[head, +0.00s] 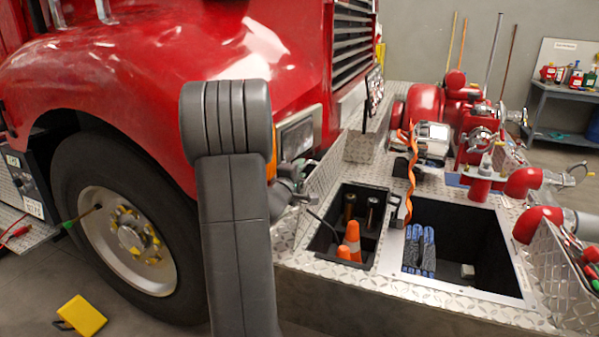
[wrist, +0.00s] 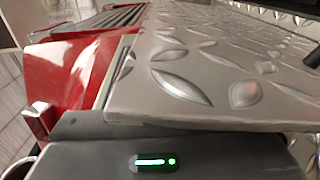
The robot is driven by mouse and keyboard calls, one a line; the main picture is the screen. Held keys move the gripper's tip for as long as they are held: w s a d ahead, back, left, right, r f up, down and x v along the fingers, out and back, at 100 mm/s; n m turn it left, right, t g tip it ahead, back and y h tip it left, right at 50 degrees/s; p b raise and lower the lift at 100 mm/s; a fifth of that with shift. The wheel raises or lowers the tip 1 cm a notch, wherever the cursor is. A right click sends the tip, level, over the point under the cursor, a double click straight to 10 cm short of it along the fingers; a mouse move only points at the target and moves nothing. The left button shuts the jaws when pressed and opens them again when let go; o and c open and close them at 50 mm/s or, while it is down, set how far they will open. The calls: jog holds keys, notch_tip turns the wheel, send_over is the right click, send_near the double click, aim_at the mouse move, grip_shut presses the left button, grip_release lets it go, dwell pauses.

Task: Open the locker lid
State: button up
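In the head view, a diamond-plate lid panel (head: 322,178) stands raised and tilted at the left of an open locker compartment (head: 322,262) that holds orange cones and dark cylinders. My gripper (head: 292,186) is at the left of this panel, partly hidden behind my grey arm; I cannot tell whether it touches the panel. In the wrist view, a diamond-plate sheet (wrist: 215,75) with a bare front edge is very close, just beyond my gripper's grey housing with its green light. The fingertips are not clear in either view.
A larger open well (head: 480,255) with blue-patterned items lies right of the small compartment. An orange strap (head: 409,170) and red pump pipes (head: 535,222) stand around it. The red truck (head: 140,75) and its wheel fill the left. A yellow block (head: 82,315) lies on the floor.

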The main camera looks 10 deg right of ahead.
aim_at(312, 173)
grip_shut()
jog(key=shift+s+d+m, duration=0.45)
jog(key=shift+s+d, duration=0.05)
jog(key=shift+d, duration=0.35)
jog(key=shift+s+d+m, duration=0.45)
jog(key=shift+s+d, duration=0.05)
jog(key=shift+d, duration=0.3)
grip_release()
jog(key=shift+s+a, duration=0.1)
jog(key=v, duration=1.3)
jog(key=shift+s+a, duration=0.2)
jog(key=shift+s, duration=0.05)
